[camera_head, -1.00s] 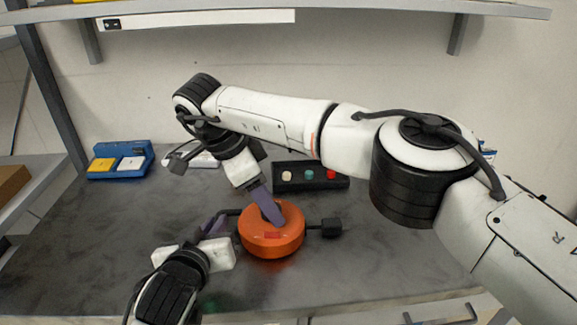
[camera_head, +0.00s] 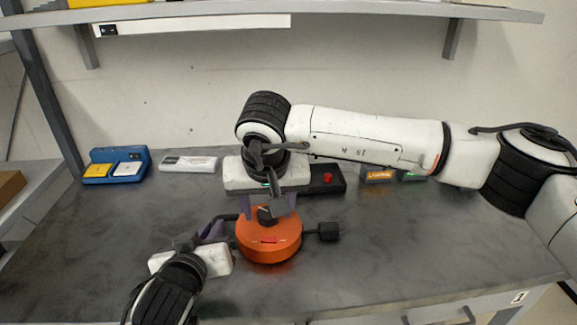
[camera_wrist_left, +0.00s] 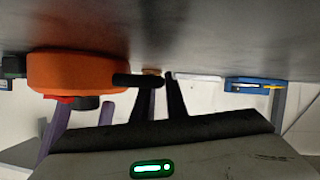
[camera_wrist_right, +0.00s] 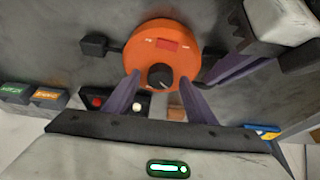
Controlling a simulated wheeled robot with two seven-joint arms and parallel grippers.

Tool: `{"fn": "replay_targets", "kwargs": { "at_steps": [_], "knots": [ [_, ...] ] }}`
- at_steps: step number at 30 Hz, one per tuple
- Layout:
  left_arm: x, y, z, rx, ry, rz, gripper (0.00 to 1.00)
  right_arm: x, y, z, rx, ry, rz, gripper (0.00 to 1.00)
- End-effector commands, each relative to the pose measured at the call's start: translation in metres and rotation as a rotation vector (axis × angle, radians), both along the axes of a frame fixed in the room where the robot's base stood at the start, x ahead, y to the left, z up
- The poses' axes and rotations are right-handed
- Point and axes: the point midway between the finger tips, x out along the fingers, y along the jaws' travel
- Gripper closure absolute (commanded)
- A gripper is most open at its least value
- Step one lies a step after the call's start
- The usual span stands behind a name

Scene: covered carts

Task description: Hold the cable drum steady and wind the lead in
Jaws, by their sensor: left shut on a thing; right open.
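A black arm with a block end (camera_head: 328,230) sticks out to the right. My left gripper (camera_head: 213,228) is shut on the black bar (camera_wrist_left: 138,80) at the drum's left side. My right gripper (camera_wrist_right: 158,90) is open above the drum, its purple fingers on either side of the knob; I cannot tell whether they touch it. I cannot make out the lead.
A dark box with coloured buttons (camera_head: 328,179) stands behind my right gripper. A blue tray (camera_head: 116,166) and a white device (camera_head: 188,163) lie at the back left. Small labelled boxes (camera_head: 378,174) are at the back right. A shelf hangs above; the right front worktop is clear.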

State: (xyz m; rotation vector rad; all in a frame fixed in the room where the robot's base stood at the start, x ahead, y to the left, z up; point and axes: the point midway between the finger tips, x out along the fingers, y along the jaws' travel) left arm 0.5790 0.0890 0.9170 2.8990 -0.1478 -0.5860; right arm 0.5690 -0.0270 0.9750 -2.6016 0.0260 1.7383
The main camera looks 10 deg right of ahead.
Motion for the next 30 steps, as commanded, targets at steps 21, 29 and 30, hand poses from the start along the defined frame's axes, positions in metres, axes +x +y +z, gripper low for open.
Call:
{"fn": "replay_targets", "kwargs": {
  "at_steps": [21,29,30],
  "knots": [
    [0.0,-0.001,0.0,0.0,0.002,-0.001,1.0,0.0,-0.008,0.012,0.002,-0.006,0.748,0.5],
    [0.0,-0.001,-0.001,0.0,0.002,-0.001,1.0,-0.016,-0.021,0.06,0.0,-0.005,0.746,0.5],
    [0.0,-0.001,-0.001,0.0,0.002,-0.001,1.0,-0.018,-0.023,0.067,0.0,-0.005,0.746,0.5]
  ]
}}
